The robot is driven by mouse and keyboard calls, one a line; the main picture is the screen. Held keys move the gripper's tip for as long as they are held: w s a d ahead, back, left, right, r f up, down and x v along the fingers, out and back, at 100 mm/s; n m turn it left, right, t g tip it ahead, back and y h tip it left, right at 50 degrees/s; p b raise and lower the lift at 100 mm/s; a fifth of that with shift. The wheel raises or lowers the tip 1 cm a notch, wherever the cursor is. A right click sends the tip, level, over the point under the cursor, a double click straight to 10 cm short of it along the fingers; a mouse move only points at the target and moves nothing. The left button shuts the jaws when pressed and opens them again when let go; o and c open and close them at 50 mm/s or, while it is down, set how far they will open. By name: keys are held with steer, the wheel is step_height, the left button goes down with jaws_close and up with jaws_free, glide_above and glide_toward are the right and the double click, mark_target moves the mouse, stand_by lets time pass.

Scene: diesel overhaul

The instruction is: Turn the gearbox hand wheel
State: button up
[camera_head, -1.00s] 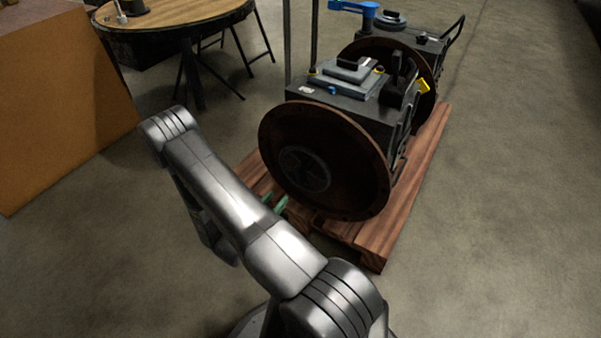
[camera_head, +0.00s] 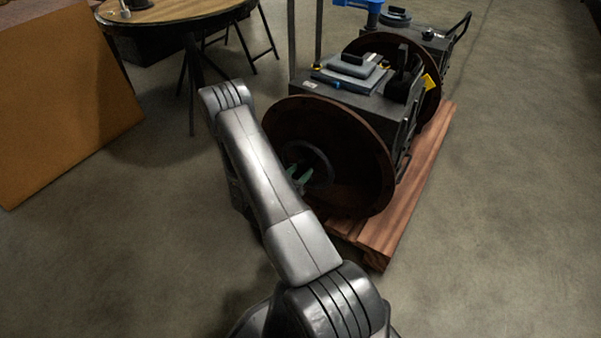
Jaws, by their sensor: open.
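The gearbox (camera_head: 350,95) is a dark grey block with a large rusty brown disc (camera_head: 362,150) on its near face. The disc has a darker round hub at its middle, partly hidden by my arm. My gripper (camera_head: 304,178) shows as two green fingertips in front of the hub, just right of my forearm. It is open and I see nothing between the fingers. I cannot tell whether the fingertips touch the hub. The rest of the gripper is hidden behind my arm.
A wooden pallet (camera_head: 424,185) carries the gearbox and a second similar unit behind it. A round wooden table (camera_head: 175,12) stands at the back left, and a brown box (camera_head: 65,100) at the left. The floor at right is clear.

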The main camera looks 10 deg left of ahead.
steer(key=shift+w+d, duration=0.1)
steer(key=shift+w, duration=0.25)
jaws_close()
steer(key=shift+n, duration=0.3)
